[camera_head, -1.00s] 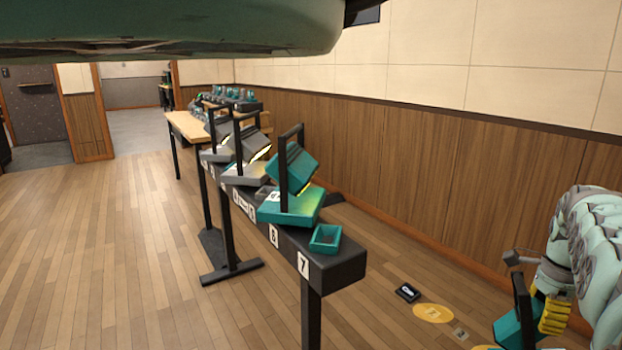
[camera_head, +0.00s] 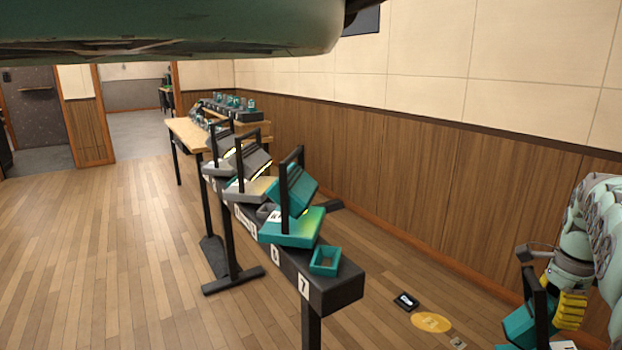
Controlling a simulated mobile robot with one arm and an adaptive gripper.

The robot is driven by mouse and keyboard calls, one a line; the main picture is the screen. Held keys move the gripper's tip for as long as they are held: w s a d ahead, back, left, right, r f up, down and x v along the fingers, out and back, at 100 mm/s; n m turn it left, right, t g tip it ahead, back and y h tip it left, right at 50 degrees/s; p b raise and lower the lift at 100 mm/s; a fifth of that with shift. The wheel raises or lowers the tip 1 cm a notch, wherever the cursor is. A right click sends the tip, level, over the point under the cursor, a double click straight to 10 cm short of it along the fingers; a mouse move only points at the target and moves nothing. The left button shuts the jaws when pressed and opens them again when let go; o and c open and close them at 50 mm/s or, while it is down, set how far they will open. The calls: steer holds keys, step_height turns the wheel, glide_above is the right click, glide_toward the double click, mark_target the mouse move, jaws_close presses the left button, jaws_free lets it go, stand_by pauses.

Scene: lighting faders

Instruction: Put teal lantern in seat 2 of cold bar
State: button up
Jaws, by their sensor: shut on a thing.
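My gripper (camera_head: 566,309), with yellow fingers, is at the lower right, shut on a teal lantern (camera_head: 521,326) with a black upright handle. The held lantern is cut off by the lower frame edge, and the grip point is partly hidden. A black bar (camera_head: 337,290) with white number labels stands left of it, well apart from my gripper.
Another teal lantern (camera_head: 292,228) and grey lanterns (camera_head: 250,188) stand along the bar. A wooden table (camera_head: 188,133) and a dark rack with teal pieces (camera_head: 233,112) are behind. A yellow floor disc (camera_head: 431,322) lies near the held lantern. The left floor is clear.

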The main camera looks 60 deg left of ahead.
steer(key=shift+w+d+r, duration=0.1)
steer(key=shift+w+r, duration=0.15)
steer(key=shift+r, duration=0.2)
steer(key=shift+d+r+p, duration=0.3)
steer(key=shift+r+p, duration=0.2)
steer(key=shift+r, duration=0.25)
steer(key=d+r+n+p, duration=0.3)
steer(key=d+r+p, duration=0.1)
steer(key=r+p, duration=1.6)
steer(key=d+r+n+p, duration=0.4)
steer(key=r+p, duration=1.6)
steer(key=r, duration=0.9)
steer(key=s+d+r+n+p, duration=0.1)
steer(key=d+r+n+p, duration=0.2)
steer(key=r+p, duration=1.6)
step_height(320, 180, up, 6)
steer(key=shift+d+p, duration=0.4)
steer(key=shift+d, duration=0.4)
steer(key=shift+d+f, duration=0.1)
